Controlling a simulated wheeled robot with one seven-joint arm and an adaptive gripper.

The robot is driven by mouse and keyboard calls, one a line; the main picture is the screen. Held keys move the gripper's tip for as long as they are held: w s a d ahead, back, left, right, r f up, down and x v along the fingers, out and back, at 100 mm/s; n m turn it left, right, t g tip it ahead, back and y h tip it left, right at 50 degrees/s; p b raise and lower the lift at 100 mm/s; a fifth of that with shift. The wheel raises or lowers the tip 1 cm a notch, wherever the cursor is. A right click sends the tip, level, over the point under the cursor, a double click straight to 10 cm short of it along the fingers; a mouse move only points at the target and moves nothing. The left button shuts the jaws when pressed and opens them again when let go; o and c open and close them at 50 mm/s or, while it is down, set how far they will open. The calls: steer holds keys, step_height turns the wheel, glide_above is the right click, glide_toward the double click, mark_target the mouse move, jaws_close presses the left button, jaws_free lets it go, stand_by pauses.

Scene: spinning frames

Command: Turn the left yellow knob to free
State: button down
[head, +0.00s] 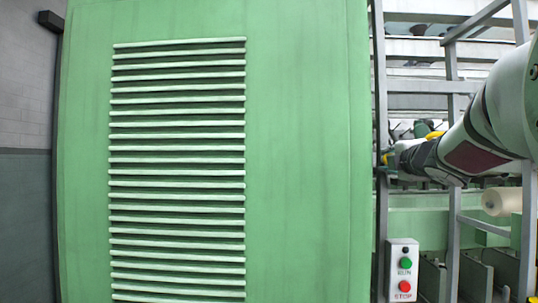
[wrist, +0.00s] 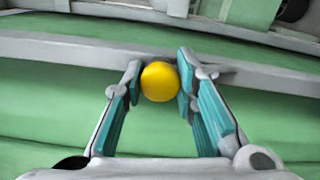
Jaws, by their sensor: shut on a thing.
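A round yellow knob (wrist: 160,82) sits between the two fingers of my gripper (wrist: 157,84) in the wrist view, in front of a grey rail. The teal finger pads lie on either side of it, and my gripper is shut on it. In the head view my arm reaches in from the right, and my gripper (head: 392,160) is at the grey frame post. A small bit of yellow shows by the gripper there, and another yellow part (head: 435,135) shows just above the arm. The knob's stem and its setting cannot be made out.
A large green louvred panel (head: 310,150) fills the left and middle of the head view. Grey frame posts (head: 380,100) stand close around the arm. A cream roll (head: 502,201) lies at the right.

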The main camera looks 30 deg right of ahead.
steer(key=shift+f+m+p, duration=0.1)
steer(key=shift+m+p, duration=0.35)
steer(key=shift+m, duration=0.35)
steer(key=c, duration=1.2)
jaws_free()
steer(key=shift+c, duration=0.2)
steer(key=v, duration=1.2)
steer(key=shift+s, duration=0.1)
